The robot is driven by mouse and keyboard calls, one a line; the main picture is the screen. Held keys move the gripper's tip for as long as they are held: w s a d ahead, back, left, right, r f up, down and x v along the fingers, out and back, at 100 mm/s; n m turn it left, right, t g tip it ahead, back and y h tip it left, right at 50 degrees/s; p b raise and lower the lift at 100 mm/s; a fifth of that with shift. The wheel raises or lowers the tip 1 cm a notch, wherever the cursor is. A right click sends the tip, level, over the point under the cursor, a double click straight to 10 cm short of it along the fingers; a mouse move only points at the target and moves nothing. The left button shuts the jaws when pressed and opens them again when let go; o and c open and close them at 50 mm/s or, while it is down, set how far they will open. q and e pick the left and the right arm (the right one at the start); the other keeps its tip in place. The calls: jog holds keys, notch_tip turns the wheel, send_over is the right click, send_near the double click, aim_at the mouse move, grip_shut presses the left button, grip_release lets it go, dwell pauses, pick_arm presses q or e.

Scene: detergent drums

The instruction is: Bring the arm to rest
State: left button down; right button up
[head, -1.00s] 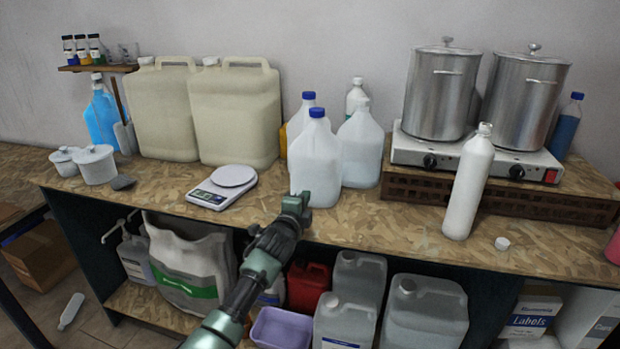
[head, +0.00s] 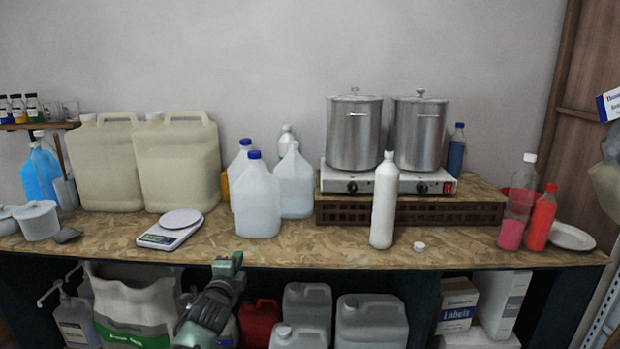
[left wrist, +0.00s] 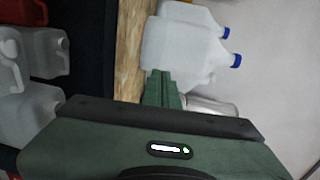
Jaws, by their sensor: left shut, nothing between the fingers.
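My left gripper (head: 228,262) is in front of the workbench's front edge, low in the head view, below the kitchen scale. Its fingers are closed together with nothing between them. In the left wrist view the green closed fingers (left wrist: 162,90) point toward the bench edge and the white jugs. My right gripper is in neither view. The detergent drums are two cream drums (head: 178,165) that stand upright at the back left of the workbench (head: 300,245), apart from my gripper.
A kitchen scale (head: 172,229), white jugs (head: 257,198), a white bottle (head: 384,205) and a hot plate (head: 345,182) with two steel pots (head: 354,135) stand on the bench. Grey canisters (head: 371,322) and a white sack (head: 130,305) fill the shelf below.

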pick_arm(q)
jog(key=s+a+f+n+g, duration=0.15)
jog(key=s+f, duration=0.35)
jog(key=f, duration=0.6)
jog(key=s+f+n+g, duration=0.2)
jog(key=s+f, duration=0.3)
jog(key=f, duration=0.5)
jog(key=s+f+n+g, duration=0.2)
jog(key=s+f, duration=0.3)
jog(key=f, duration=0.6)
jog(key=s+a+f+n+g, duration=0.1)
jog(key=s+f+n+g, duration=0.3)
jog(key=s+f, duration=1.4)
jog(key=s+f+n+g, duration=0.2)
jog(key=s+f, duration=0.1)
jog(key=s, duration=1)
jog(key=s+a+f+n+g, duration=0.1)
jog(key=s+f, duration=0.3)
jog(key=s, duration=0.9)
jog(key=s+f+n+g, duration=0.3)
jog(key=s+f, duration=0.1)
jog(key=s, duration=1)
jog(key=shift+a+f+y, duration=0.2)
jog(key=shift+a+y, duration=0.1)
